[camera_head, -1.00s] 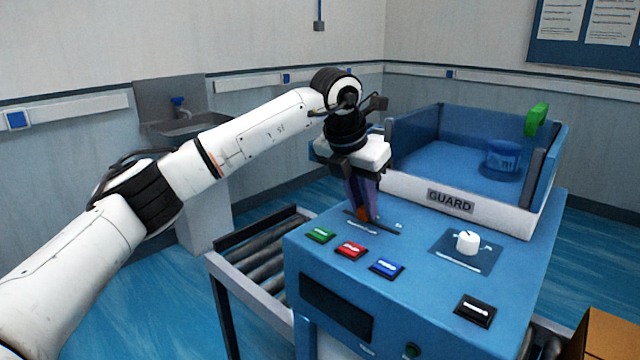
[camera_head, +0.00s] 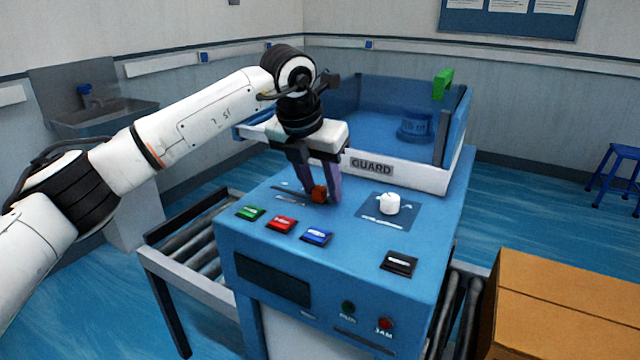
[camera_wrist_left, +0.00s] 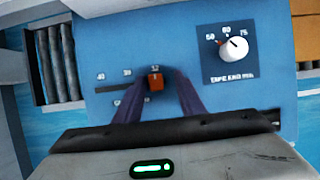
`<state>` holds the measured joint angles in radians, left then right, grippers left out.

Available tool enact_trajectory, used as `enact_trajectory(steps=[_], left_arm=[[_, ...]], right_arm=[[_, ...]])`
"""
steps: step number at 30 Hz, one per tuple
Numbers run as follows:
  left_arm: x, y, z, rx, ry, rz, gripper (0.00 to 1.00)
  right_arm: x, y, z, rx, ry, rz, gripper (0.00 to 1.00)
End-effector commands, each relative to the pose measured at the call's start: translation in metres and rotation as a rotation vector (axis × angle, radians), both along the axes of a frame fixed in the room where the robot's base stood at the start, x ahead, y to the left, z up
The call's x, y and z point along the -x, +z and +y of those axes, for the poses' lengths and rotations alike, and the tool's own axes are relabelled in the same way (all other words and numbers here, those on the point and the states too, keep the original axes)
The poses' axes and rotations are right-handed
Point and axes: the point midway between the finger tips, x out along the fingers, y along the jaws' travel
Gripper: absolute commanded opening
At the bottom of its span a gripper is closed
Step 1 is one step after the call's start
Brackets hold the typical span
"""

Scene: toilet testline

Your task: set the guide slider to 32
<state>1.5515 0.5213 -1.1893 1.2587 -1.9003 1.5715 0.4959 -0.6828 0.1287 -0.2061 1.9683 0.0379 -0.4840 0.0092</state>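The guide slider's orange-red knob (camera_head: 319,194) is on top of the blue machine, in a dark slot. In the left wrist view the knob (camera_wrist_left: 155,79) sits just below a scale mark that looks like 32, though the print is small. Marks that look like 40 and 39 are to its left. My left gripper (camera_head: 320,193) points down at the knob from above. Its fingers stand apart on either side of the knob, with gaps showing between in the left wrist view (camera_wrist_left: 160,80). My right gripper is not in view.
A white dial (camera_head: 389,204) is right of the slider. The guard wall (camera_head: 410,174) stands behind. A cardboard box (camera_head: 565,300) is at lower right.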

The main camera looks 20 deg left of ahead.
Motion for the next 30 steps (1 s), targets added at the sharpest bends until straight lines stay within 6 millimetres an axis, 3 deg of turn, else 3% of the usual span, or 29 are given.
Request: enact_trajectory(steps=[5, 15, 21, 30], left_arm=[[0.002, 0.007, 0.002, -0.001, 0.002, 0.0, 0.36], [0.026, 0.065, 0.005, 0.001, 0.0, -0.003, 0.36], [0.036, 0.09, 0.006, 0.001, -0.001, -0.002, 0.36], [0.039, 0.095, 0.007, 0.001, -0.001, 0.0, 0.36]], right_arm=[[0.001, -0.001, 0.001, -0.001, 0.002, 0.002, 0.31], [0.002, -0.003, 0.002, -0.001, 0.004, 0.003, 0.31], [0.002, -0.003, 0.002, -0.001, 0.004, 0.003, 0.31], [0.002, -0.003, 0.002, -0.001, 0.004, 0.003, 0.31]])
